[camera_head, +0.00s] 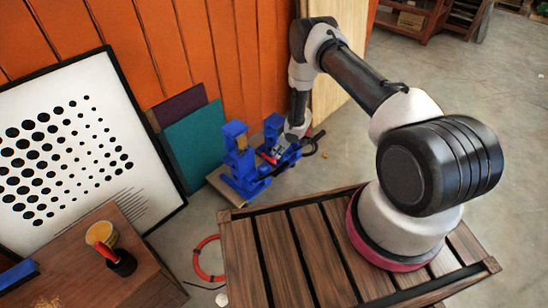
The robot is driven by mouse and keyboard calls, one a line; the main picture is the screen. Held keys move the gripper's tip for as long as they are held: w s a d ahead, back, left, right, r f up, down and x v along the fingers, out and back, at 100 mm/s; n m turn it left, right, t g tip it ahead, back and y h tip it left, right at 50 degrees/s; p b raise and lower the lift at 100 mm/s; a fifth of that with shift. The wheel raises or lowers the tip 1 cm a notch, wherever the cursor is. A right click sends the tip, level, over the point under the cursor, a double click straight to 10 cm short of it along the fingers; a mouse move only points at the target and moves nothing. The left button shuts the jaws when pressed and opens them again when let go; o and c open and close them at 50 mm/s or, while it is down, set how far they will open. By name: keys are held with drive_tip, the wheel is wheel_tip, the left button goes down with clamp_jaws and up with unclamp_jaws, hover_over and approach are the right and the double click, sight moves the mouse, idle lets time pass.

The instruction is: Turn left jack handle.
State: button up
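Two blue hand presses stand on a low board on the floor by the orange wall. The left press (240,162) is upright and mostly in clear view. The right press (272,128) is partly covered by my arm. A small red part, perhaps a jack handle (268,158), shows between the presses, low down. My gripper (283,149) reaches down to the right press, close to this red part. The fingers are small and merge with the blue frames, so I cannot tell whether they are open or touching anything.
A dotted white panel (70,150) and a teal board (197,143) lean at the left. A red ring (208,258) lies on the floor. Grey floor (470,80) is clear at the right.

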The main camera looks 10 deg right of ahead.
sight(274, 162)
drive_tip(key=x, duration=0.7)
drive_tip(key=shift+a+f, duration=0.1)
drive_tip(key=shift+f, duration=0.25)
clamp_jaws()
